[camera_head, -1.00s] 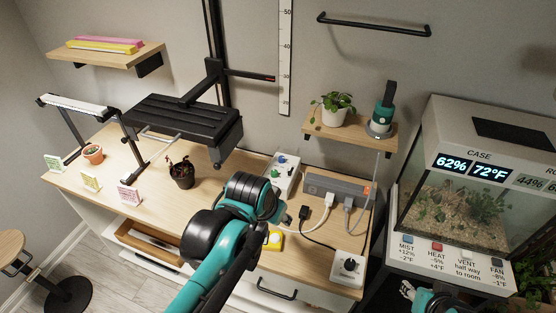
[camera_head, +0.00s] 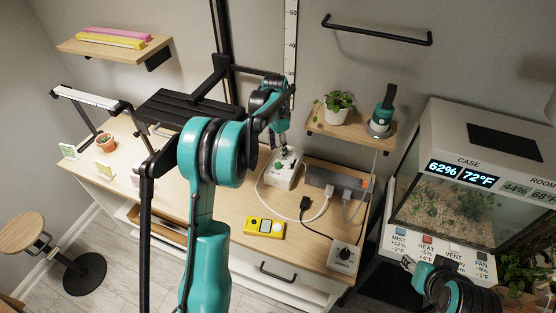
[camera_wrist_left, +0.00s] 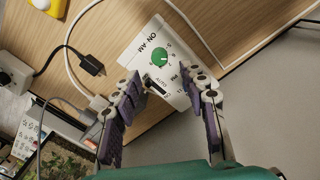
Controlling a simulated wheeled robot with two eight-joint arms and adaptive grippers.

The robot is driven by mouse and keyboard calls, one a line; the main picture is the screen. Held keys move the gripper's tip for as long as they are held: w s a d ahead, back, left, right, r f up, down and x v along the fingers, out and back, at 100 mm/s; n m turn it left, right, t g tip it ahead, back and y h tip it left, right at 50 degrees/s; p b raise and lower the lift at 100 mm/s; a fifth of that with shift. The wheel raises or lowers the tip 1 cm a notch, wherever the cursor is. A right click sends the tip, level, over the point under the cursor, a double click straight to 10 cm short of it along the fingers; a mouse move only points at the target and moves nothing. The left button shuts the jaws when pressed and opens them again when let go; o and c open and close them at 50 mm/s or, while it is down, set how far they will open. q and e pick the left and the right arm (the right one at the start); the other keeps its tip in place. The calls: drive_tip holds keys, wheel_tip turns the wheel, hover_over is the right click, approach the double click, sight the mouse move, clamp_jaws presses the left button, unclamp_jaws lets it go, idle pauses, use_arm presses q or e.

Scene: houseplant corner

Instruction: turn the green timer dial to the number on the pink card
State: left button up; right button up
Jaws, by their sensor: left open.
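The white timer box (camera_head: 283,172) stands at the back of the desk. Its round green dial (camera_wrist_left: 161,57) has a pale pointer mark and small markings around it, too small to read surely. My left gripper (camera_wrist_left: 168,80) is open; its fingers are apart, and the dial shows beyond and between the tips, not touched as far as I see. In the head view my left gripper (camera_head: 283,145) is above the box and hides part of its top. The pink card (camera_head: 135,181) is partly behind my left arm; its number is unreadable. My right gripper (camera_head: 407,263) is at the lower right.
A grey power strip (camera_head: 338,180) with plugs and cables lies right of the timer. A yellow device (camera_head: 264,227) and a white box with a black knob (camera_head: 343,256) are nearer the front. The glass case (camera_head: 455,195) stands at the right. A wall shelf (camera_head: 350,139) hangs behind.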

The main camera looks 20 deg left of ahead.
sight(278, 163)
use_arm(q)
wheel_tip(278, 163, down, 7)
drive_tip(key=shift+d+r+b, duration=0.15)
drive_tip(key=shift+b, duration=0.8)
drive_tip(key=shift+s, duration=0.1)
clamp_jaws()
